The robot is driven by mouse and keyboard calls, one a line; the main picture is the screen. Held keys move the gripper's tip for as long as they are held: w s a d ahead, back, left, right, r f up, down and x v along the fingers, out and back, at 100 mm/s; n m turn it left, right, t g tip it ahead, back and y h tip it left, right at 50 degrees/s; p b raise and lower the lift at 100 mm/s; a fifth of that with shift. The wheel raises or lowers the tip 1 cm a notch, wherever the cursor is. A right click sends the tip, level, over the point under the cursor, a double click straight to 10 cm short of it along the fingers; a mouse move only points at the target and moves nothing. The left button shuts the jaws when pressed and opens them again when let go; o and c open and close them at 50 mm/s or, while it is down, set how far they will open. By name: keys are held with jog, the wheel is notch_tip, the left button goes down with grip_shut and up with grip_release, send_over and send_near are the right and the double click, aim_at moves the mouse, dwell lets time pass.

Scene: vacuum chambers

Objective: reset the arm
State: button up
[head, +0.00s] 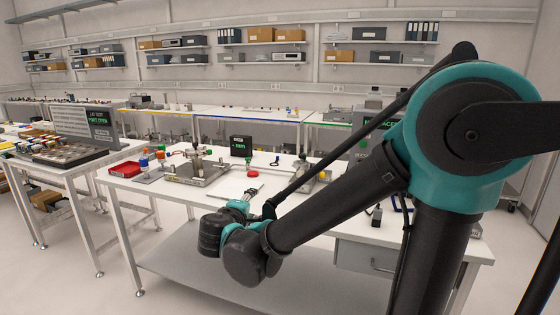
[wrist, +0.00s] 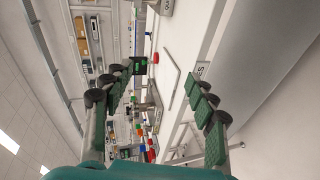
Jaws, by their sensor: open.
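My gripper (wrist: 165,82) shows in the wrist view with its two green-padded fingers spread wide and nothing between them. In the head view my gripper (head: 245,197) is small and partly hidden behind the wrist. It points away over the front part of the white workbench (head: 225,205). My teal and black arm is bent, reaching from the right down to the left. The wrist view is turned on its side, with the bench and shelves beyond the fingers. No object is in the grip.
A metal fixture (head: 196,170) and a red disc (head: 253,173) stand on the bench beyond my gripper. A small black display (head: 241,145) is behind them. A side table (head: 75,168) with a dark tray is at left. Floor between the tables is clear.

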jog(key=s+d+f+m+g+h, duration=0.1)
jog(key=d+f+m+g, duration=0.2)
jog(key=d+f, duration=0.5)
jog(key=s+d+f+m+g+h, duration=0.1)
jog(key=s+d+f+m+g, duration=0.15)
jog(key=d, duration=0.95)
jog(key=s+d+f+m+g+y, duration=0.4)
jog(key=s+d+f+m, duration=0.3)
jog(key=s, duration=0.5)
notch_tip(320, 180, down, 3)
jog(key=shift+d+m+g+y, duration=0.4)
jog(key=shift+m+g, duration=0.05)
jog(key=shift+m, duration=0.5)
